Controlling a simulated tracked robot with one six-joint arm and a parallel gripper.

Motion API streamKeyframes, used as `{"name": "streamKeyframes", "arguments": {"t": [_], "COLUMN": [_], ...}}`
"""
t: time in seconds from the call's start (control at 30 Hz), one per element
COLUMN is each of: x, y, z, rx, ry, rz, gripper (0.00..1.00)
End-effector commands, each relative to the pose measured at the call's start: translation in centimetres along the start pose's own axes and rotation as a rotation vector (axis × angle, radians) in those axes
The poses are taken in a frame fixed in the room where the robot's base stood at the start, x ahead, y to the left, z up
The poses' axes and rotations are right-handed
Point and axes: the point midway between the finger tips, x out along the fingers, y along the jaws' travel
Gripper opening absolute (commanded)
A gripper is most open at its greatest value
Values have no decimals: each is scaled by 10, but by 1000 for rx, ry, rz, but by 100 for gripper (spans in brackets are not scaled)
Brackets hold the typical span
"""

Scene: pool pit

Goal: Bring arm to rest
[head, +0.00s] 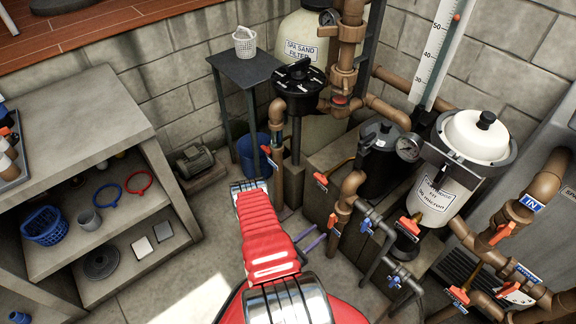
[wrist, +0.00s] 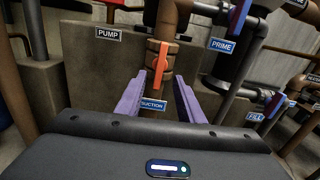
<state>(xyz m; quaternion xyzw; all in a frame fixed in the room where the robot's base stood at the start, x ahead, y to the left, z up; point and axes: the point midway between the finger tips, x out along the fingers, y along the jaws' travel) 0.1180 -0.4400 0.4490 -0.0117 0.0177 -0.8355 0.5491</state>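My arm (head: 270,240) reaches out from the bottom centre of the head view, red and bent forward. My gripper (head: 309,238) shows there only as purple fingers, partly hidden by the arm. In the wrist view, the two purple fingers of my gripper (wrist: 158,82) stand apart with nothing visibly held. Beyond and between them are a brown pipe with an orange valve handle (wrist: 160,62) and a blue SUCTION label (wrist: 152,105). I cannot tell whether the fingers touch the pipe.
Brown pipes with orange handles and a white-lidded filter (head: 478,137) crowd the right. Shelves (head: 85,125) stand left. Floor between shelves and arm is open.

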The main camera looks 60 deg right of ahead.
Motion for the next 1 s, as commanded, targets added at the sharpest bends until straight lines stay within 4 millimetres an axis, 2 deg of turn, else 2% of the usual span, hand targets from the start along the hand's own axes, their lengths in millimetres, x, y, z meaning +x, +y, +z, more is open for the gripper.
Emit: {"name": "streamKeyframes", "arguments": {"t": [0.37,0.47,0.57,0.77,0.9,1.0], "x": [0,0,-2,-15,-21,-25], "y": [0,-3,-19,-73,-96,-103], "z": [0,-5,-11,-17,-6,6], "rx": [-3,-16,-37,-107,-123,-117], "ry": [0,20,45,101,128,143], "rz": [0,-13,-67,-219,-330,-403], "gripper": [34,34,34,34,34,34]}}
